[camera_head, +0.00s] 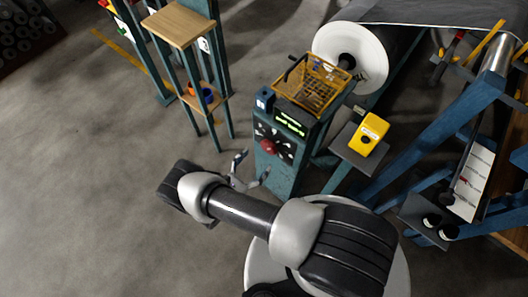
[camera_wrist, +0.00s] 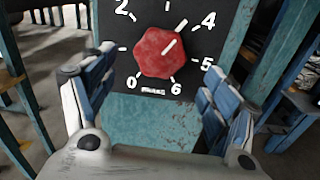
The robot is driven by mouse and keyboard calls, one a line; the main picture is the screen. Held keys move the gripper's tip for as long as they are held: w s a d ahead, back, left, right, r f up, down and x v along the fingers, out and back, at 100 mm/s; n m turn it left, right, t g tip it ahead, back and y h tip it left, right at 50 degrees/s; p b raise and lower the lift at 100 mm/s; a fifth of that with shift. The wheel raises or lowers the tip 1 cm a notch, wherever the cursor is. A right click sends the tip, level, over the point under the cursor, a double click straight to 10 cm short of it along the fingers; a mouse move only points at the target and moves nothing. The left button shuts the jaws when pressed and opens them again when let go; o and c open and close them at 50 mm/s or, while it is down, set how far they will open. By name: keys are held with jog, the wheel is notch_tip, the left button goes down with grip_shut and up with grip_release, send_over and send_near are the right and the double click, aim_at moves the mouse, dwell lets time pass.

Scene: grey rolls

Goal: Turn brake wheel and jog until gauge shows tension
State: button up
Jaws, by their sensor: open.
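A red faceted knob (camera_wrist: 160,52) sits on a black dial plate (camera_wrist: 200,40) numbered from 0 to 6. Its white mark points up and right, towards the 4. In the head view the red knob (camera_head: 268,147) is on the front of a teal console (camera_head: 284,180). A display with green characters (camera_head: 291,122) is above it; I cannot read it. My gripper (camera_head: 251,170) is open and empty in front of the console. In the wrist view my gripper's fingers (camera_wrist: 155,80) stand apart either side of and below the knob, not visibly touching it.
A yellow wire basket (camera_head: 310,85) rests on the console top. A yellow box (camera_head: 368,134) sits on a shelf at right. A large pale roll (camera_head: 350,58) is behind. A wooden-topped stand (camera_head: 180,25) is at left. The floor at left is clear.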

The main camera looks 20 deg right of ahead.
jog(key=v, duration=0.4)
jog(key=shift+s, duration=0.1)
dwell(0.4)
jog(key=w+d+r+m+g+y, duration=0.2)
jog(key=r+m+g, duration=0.45)
jog(key=r, duration=0.75)
jog(key=w+d+r+m+g+y, duration=0.15)
jog(key=r+m+g, duration=0.45)
jog(key=r, duration=0.8)
jog(key=s+d+r+m+t+y, duration=0.3)
jog(key=s+r+m+y, duration=0.2)
jog(key=s+r, duration=0.4)
jog(key=s+d+r+m+t+y, duration=0.2)
jog(key=s+r+m+y, duration=0.4)
jog(key=s+r, duration=0.3)
jog(key=shift+d+r+m+t, duration=0.4)
jog(key=shift+r+m+t, duration=0.25)
jog(key=shift+r, duration=0.75)
jog(key=shift+w, duration=0.1)
jog(key=shift+c, duration=0.4)
